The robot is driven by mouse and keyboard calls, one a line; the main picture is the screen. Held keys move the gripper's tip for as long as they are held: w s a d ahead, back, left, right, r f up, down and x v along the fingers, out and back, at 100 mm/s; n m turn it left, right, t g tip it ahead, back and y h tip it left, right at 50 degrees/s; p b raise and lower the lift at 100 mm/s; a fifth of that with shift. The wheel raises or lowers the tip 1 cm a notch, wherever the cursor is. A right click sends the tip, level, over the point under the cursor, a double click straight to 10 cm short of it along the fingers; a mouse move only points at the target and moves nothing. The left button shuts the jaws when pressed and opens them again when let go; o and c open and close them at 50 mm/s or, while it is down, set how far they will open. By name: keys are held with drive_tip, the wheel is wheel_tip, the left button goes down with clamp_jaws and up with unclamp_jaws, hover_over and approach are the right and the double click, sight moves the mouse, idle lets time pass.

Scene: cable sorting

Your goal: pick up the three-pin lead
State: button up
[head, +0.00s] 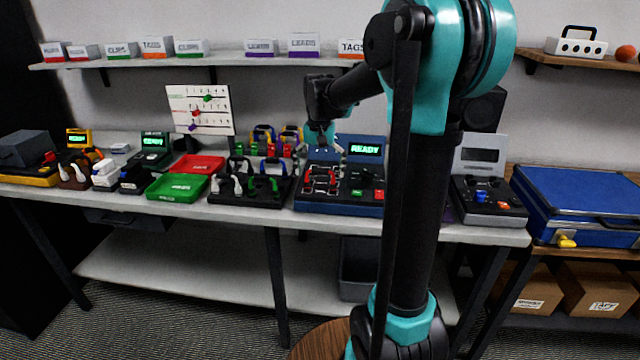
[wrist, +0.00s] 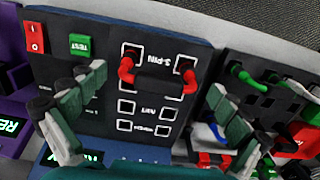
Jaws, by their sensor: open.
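The three-pin lead (wrist: 158,84) has a black middle and two red curved ends. It sits on the dark tester panel (wrist: 75,70) beside the printed label "3-PIN". In the wrist view, my gripper (wrist: 157,81) is open, with one finger to the left of the lead and one to the right, and nothing between them is visibly gripped. In the head view, my gripper (head: 320,133) hangs above the back of the blue tester (head: 340,208), whose screen reads READY. Red lead parts show on that tester; which of them belong to the three-pin lead I cannot tell there.
A dark rack with green and white leads (head: 250,200) stands left of the tester. Green (head: 178,187) and red (head: 203,165) trays lie further left. A grey control box (head: 487,212) stands to the right. Labelled bins sit on the shelf (head: 230,58) above.

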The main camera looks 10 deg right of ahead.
sight(320, 192)
wheel_tip(320, 192, down, 4)
drive_tip(key=shift+s+f, duration=0.15)
drive_tip(key=shift+f, duration=0.05)
drive_tip(key=c, duration=1.1)
drive_tip(key=shift+r, duration=0.1)
wheel_tip(320, 192, up, 23)
drive_tip(key=shift+f, duration=0.1)
idle(0.5)
